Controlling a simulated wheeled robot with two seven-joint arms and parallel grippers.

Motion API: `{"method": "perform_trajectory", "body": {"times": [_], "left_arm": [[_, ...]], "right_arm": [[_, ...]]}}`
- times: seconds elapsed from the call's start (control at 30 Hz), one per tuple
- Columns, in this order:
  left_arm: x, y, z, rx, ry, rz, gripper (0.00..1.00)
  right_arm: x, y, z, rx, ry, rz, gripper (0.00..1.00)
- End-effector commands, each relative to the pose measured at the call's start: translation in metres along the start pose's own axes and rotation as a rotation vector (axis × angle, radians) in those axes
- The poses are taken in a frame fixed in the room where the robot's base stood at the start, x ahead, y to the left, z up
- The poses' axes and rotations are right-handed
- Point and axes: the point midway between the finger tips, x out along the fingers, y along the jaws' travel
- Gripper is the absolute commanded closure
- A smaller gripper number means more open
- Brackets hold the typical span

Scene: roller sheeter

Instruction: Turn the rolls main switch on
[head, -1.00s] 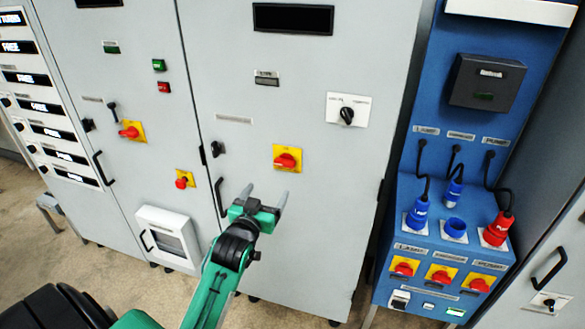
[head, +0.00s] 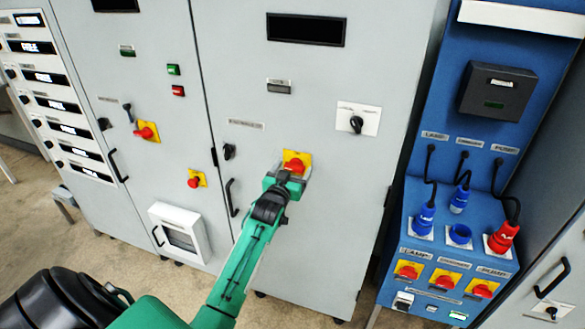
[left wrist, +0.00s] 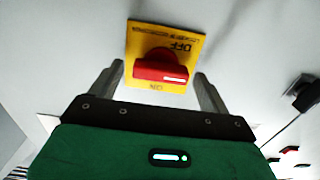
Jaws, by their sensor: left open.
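The switch in front of my left gripper is a red rotary handle (head: 294,165) on a yellow plate on the grey cabinet door, right of centre. In the left wrist view the red handle (left wrist: 160,71) lies crosswise on its yellow plate (left wrist: 187,41), which reads OFF and ON. My left gripper (head: 290,172) is at the plate in the head view. In the left wrist view its open fingers (left wrist: 160,82) stand on either side of the red handle, with gaps visible. I cannot tell whether they touch the door. My right gripper is not in view.
A similar red-yellow switch (head: 146,132) and a red button on yellow (head: 195,180) are on the cabinet door to the left. A black selector on a white plate (head: 357,122) is upper right. A blue socket panel (head: 457,235) stands at the right. Door handles protrude nearby.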

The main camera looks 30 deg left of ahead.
Motion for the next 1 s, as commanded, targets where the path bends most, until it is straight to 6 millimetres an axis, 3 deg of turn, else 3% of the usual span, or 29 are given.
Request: {"method": "perform_trajectory", "body": {"times": [0.3, 0.53, 1.0], "left_arm": [[0.0019, -0.0001, 0.0004, 0.000, 0.000, 0.000, 0.20], [0.0018, -0.0001, 0.0003, 0.000, 0.000, 0.000, 0.65], [0.0020, -0.0002, 0.0001, 0.108, 0.000, -0.001, 0.65]], "right_arm": [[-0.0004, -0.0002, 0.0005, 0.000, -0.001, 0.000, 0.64], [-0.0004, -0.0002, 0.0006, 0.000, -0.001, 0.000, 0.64], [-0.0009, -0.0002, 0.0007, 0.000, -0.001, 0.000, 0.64]]}}
